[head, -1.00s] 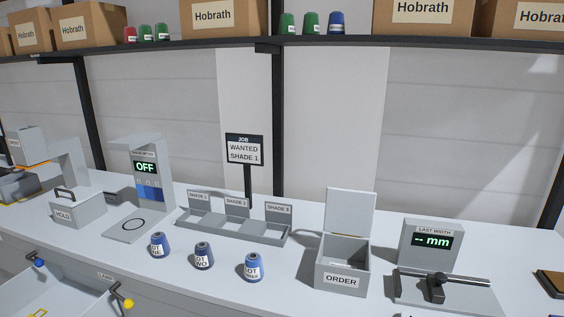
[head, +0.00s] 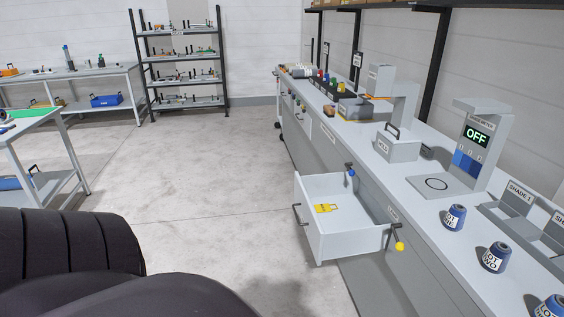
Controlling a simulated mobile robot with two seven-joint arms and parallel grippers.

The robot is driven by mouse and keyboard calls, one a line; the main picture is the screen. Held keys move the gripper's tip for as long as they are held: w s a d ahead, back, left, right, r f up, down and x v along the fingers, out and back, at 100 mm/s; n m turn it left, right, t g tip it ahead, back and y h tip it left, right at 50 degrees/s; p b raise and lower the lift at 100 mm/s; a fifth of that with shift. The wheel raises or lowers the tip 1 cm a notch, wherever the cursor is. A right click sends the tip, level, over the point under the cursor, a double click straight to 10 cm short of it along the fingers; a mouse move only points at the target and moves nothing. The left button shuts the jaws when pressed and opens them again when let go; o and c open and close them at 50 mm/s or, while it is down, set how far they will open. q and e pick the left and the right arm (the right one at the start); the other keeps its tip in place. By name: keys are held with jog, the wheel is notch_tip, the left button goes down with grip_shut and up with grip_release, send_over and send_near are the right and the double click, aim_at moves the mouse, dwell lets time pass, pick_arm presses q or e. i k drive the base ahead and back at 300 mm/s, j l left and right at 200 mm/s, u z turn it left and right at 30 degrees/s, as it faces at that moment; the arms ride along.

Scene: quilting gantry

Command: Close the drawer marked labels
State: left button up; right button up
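A grey drawer (head: 340,242) stands pulled out from the front of the long workbench, in the middle of the head view. A dark handle (head: 298,215) is on its outer front panel. A yellow flat piece (head: 325,208) lies inside on the drawer floor. A small plate (head: 393,214) is on the bench edge above the drawer; its lettering is too small to read. A lever with a blue knob (head: 351,173) is at the drawer's far side, and one with a yellow knob (head: 400,246) at its near side. Neither gripper is in view.
The workbench (head: 424,200) carries a lidded box (head: 398,146), a device reading OFF (head: 477,135) and several blue spools (head: 455,217). Open floor (head: 205,185) lies left of the drawer. Side tables (head: 75,71) and a shelf rack (head: 182,60) stand farther back.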

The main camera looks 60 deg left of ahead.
aim_at(360, 226)
jog(key=u, duration=1.35)
jog(key=i+u, duration=0.2)
jog(key=i+j, duration=0.1)
jog(key=i, duration=0.3)
jog(key=i+j, duration=0.1)
jog(key=i, duration=0.3)
